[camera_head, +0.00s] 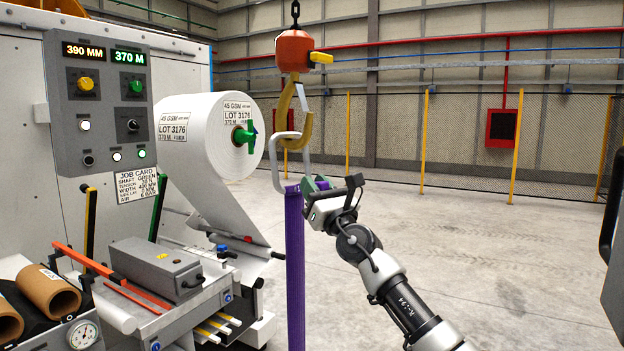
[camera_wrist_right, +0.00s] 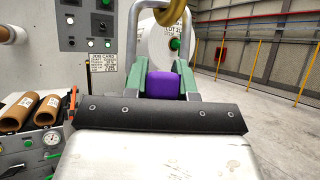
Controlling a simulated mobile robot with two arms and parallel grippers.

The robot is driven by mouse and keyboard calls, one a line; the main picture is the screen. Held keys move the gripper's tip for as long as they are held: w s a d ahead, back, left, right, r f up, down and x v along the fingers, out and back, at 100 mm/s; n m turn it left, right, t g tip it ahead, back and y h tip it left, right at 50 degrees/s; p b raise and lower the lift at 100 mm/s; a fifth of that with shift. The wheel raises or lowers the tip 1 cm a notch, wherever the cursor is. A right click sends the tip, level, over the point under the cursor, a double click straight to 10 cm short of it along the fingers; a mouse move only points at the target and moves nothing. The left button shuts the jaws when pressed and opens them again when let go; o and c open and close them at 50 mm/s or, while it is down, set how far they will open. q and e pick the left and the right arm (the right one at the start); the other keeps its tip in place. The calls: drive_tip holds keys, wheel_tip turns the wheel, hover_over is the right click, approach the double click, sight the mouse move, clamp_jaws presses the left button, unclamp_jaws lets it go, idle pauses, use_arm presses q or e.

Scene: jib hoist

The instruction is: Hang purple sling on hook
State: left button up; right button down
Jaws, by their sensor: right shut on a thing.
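The purple sling (camera_head: 295,270) hangs straight down in the head view, with a grey metal link (camera_head: 277,165) at its top. My right gripper (camera_head: 310,186) is shut on the purple sling just below the link. In the right wrist view the purple sling (camera_wrist_right: 163,85) sits between the green fingers, and the link (camera_wrist_right: 131,38) rises above them. The yellow hook (camera_head: 304,125) hangs from an orange block (camera_head: 293,50). The hook's lower curve overlaps the link's opening in both views. I cannot tell whether the link bears on the hook. My left gripper is out of view.
A machine with a control panel (camera_head: 105,100), a large white roll (camera_head: 215,130) and a grey box (camera_head: 155,268) stands left of the sling. Brown cores (camera_head: 48,290) lie at the lower left. The floor to the right is clear up to a mesh fence with yellow posts (camera_head: 424,140).

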drive_tip(key=shift+s, duration=0.15)
drive_tip(key=shift+f, duration=0.1)
drive_tip(key=c, duration=0.8)
unclamp_jaws()
drive_tip(key=shift+c, duration=0.2)
drive_tip(key=shift+f, duration=0.1)
